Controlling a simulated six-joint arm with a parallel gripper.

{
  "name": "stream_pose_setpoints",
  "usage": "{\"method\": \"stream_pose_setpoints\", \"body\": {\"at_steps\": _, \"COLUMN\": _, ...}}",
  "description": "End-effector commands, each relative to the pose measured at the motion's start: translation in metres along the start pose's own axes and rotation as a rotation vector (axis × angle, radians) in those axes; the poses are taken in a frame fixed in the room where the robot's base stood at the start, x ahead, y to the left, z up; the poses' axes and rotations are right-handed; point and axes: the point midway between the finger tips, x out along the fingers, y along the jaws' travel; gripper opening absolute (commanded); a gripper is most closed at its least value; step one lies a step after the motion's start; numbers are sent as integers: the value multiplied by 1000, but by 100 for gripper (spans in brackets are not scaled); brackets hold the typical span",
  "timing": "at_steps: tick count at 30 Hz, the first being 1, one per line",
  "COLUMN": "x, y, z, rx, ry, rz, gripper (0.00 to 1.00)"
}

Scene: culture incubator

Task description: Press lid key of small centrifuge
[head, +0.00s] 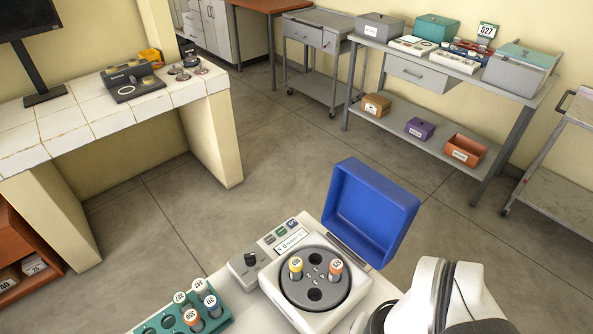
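The small centrifuge (262,283) stands at the bottom centre of the head view. Its blue lid (368,213) stands open, tilted up at the back right. The round dark rotor (315,279) holds a yellow-capped tube (296,268) and an orange-capped tube (335,271) in opposite holes; two other holes look empty. White and black parts of my arm show at bottom right; my gripper's fingers are not visible.
A teal rack (222,314) with several capped tubes stands left of the centrifuge. A tiled bench (75,122) with a dark device (130,80) is at the left. A grey shelf table (450,98) with boxes stands at the back right. Open floor lies between.

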Motion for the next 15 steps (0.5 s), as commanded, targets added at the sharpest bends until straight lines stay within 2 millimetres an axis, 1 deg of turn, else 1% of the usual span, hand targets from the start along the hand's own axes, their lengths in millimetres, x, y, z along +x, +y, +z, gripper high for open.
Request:
{"method": "stream_pose_setpoints", "body": {"at_steps": 1, "x": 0, "y": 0, "z": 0, "rx": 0, "ry": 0, "rz": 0, "gripper": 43}}
{"method": "stream_pose_setpoints", "body": {"at_steps": 5, "x": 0, "y": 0, "z": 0, "rx": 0, "ry": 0, "rz": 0, "gripper": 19}}
{"method": "stream_pose_setpoints", "body": {"at_steps": 6, "x": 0, "y": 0, "z": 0, "rx": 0, "ry": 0, "rz": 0, "gripper": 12}}
{"method": "stream_pose_setpoints", "body": {"at_steps": 8, "x": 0, "y": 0, "z": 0, "rx": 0, "ry": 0, "rz": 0, "gripper": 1}}
{"method": "stream_pose_setpoints", "body": {"at_steps": 9, "x": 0, "y": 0, "z": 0, "rx": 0, "ry": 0, "rz": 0, "gripper": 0}}
{"method": "stream_pose_setpoints", "body": {"at_steps": 15, "x": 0, "y": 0, "z": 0, "rx": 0, "ry": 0, "rz": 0, "gripper": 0}}
